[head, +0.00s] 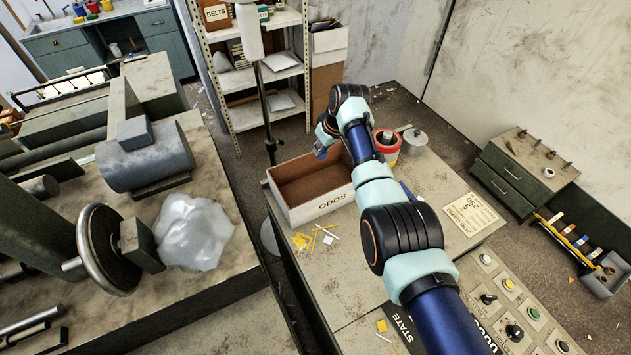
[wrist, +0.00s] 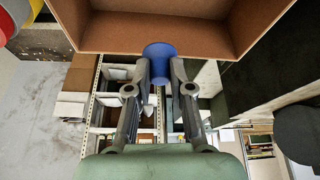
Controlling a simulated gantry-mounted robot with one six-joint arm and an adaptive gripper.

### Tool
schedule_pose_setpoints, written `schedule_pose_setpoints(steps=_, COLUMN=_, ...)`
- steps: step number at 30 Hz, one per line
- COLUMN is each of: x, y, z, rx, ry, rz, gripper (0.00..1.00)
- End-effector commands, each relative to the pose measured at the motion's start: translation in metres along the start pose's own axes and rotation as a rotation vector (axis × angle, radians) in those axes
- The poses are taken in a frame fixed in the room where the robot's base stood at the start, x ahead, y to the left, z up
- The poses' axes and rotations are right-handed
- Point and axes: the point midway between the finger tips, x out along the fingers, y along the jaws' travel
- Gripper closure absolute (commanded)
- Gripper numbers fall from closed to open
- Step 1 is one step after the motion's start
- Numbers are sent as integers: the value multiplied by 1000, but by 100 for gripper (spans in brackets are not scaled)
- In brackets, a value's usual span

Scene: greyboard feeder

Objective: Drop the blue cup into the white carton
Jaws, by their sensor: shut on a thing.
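The blue cup (wrist: 158,64) is between the two fingertips of my gripper (wrist: 159,72) in the wrist view, and the fingers are shut on it. The white carton (head: 322,207), marked ODDS with a brown inside, stands on the bench in the head view. Its open inside fills the top of the wrist view, and the cup overlaps the carton's edge (wrist: 110,52) there. In the head view my wrist is above the carton's back right part; the fingers and the held cup are not clearly visible there. I cannot tell exactly how high the cup is over the carton.
A red pot (head: 386,150) and a grey lidded tin (head: 414,141) stand right of the carton, behind my arm. Yellow and white scraps (head: 318,238) lie in front of it. A job card (head: 470,213) and a control panel (head: 515,310) are further right. A shelf rack (head: 262,75) stands behind.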

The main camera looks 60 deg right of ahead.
Motion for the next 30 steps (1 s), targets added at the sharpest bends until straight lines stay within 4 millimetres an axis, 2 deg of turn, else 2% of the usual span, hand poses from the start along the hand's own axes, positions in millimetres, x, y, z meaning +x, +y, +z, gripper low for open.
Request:
schedule_pose_setpoints(steps=12, x=51, y=-1, z=21, rx=0, ry=-1, rz=0, gripper=96)
schedule_pose_setpoints(steps=22, x=53, y=-1, z=22, rx=0, ry=0, rz=0, gripper=96)
schedule_pose_setpoints(steps=23, x=53, y=-1, z=22, rx=0, ry=0, rz=0, gripper=76)
schedule_pose_setpoints(steps=24, x=53, y=-1, z=22, rx=0, ry=0, rz=0, gripper=69)
schedule_pose_setpoints(steps=27, x=53, y=-1, z=22, rx=0, ry=0, rz=0, gripper=52)
schedule_pose_setpoints(steps=30, x=53, y=-1, z=22, rx=0, ry=0, rz=0, gripper=50)
